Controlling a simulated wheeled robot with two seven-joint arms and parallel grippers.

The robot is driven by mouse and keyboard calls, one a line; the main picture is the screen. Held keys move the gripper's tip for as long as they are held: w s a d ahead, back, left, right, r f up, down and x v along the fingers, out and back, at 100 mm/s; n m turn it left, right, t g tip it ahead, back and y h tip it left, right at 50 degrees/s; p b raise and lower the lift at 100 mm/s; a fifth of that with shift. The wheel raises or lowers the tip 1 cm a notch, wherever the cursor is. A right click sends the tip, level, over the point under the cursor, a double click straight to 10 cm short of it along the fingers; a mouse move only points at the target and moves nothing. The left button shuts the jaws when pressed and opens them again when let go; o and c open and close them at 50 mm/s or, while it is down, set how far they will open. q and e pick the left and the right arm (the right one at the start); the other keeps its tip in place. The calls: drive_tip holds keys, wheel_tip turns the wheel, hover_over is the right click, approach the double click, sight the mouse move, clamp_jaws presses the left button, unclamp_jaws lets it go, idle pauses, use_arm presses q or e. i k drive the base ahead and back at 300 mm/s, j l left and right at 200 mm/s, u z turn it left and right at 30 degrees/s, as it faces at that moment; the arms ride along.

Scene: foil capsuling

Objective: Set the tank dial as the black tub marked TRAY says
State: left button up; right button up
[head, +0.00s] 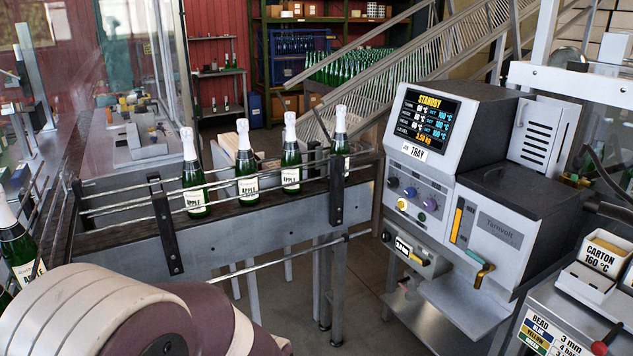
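A grey machine (465,150) stands at the right. Its screen (427,122) reads STANDBY above rows of temperatures, with set values that look like 100 °C; row names are too small to read surely. A tag (414,151) under the screen reads TRAY. A light-coloured tub (603,255) at the right edge reads CARTON 160 °C. I see no black tub marked TRAY. Neither gripper shows.
A conveyor (225,235) with rails carries several green bottles (246,165) on the left. A bead colour chart (546,336) is at the bottom right, near a red-knobbed lever (599,346). My own arm link fills the lower left. Bare floor (290,268) shows under the conveyor.

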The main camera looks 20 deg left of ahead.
sight(393, 182)
drive_tip(key=u, duration=0.2)
drive_tip(key=k+l+z, duration=0.15)
drive_tip(key=l, duration=0.2)
drive_tip(key=l+z, duration=0.15)
drive_tip(key=l, duration=0.2)
drive_tip(key=i+j+z, duration=0.7)
drive_tip(key=j, duration=0.25)
drive_tip(key=i+j+z, duration=0.2)
drive_tip(key=j, duration=0.25)
drive_tip(key=i+j+z, duration=0.25)
drive_tip(key=j, duration=0.2)
drive_tip(key=i+j, duration=0.15)
drive_tip(key=j, duration=0.2)
drive_tip(key=i+j, duration=0.15)
drive_tip(key=j, duration=0.2)
drive_tip(key=i+j, duration=0.1)
drive_tip(key=j, duration=0.25)
drive_tip(key=i+j, duration=0.15)
drive_tip(key=j, duration=0.2)
drive_tip(key=i+j, duration=0.15)
drive_tip(key=j, duration=0.2)
